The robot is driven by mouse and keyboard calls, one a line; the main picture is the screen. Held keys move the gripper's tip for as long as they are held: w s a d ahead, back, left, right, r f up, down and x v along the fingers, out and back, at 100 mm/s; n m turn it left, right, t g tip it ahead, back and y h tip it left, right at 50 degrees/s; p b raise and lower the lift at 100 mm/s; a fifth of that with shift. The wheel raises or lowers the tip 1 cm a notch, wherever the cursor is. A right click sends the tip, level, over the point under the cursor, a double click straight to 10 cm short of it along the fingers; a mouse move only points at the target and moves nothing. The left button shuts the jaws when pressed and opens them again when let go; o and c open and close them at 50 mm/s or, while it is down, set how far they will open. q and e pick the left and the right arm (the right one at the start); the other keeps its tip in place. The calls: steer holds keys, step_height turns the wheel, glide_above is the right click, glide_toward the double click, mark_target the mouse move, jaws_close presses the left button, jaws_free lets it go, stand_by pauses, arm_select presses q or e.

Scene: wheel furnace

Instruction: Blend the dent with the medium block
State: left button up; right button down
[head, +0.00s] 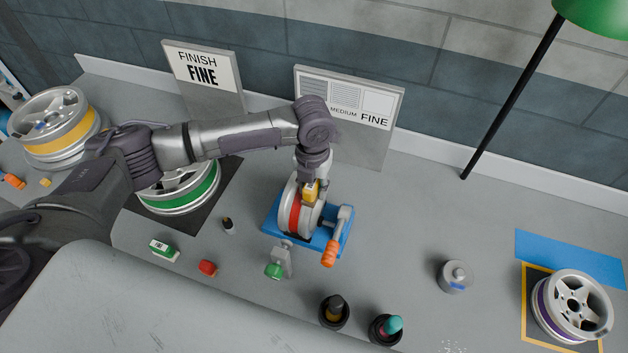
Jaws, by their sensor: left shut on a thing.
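A wheel with a red band (290,214) stands upright on a blue stand (272,229) in the middle of the bench. My left gripper (311,188) reaches down over the wheel from above and is shut on a yellow block (310,194). The block is at the wheel's upper rim; I cannot tell whether it touches. The dent is not visible, and the gripper covers part of the wheel. My right gripper is not in view.
An orange-handled crank (329,254) and a green-knobbed clamp (275,270) are at the stand's front. Two dark cups (334,312) stand nearer. Other wheels are green-banded (182,190), yellow-banded (55,127) and purple-banded (572,305). Sign boards (349,112) stand behind. The bench right of the stand is mostly clear.

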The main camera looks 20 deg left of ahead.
arm_select(q)
steer(key=shift+w+b, duration=0.7)
steer(key=shift+w, duration=1.5)
steer(key=shift+s+r+p, duration=0.15)
steer(key=shift+s+p, duration=0.45)
steer(key=shift+p, duration=0.15)
steer(key=shift+s+p, duration=0.35)
steer(key=shift+s, duration=0.2)
step_height(320, 180, up, 2)
steer(key=shift+w+r+p, duration=0.1)
steer(key=shift+r+p, duration=0.1)
steer(key=shift+p, duration=0.35)
steer(key=shift+r, duration=3.3)
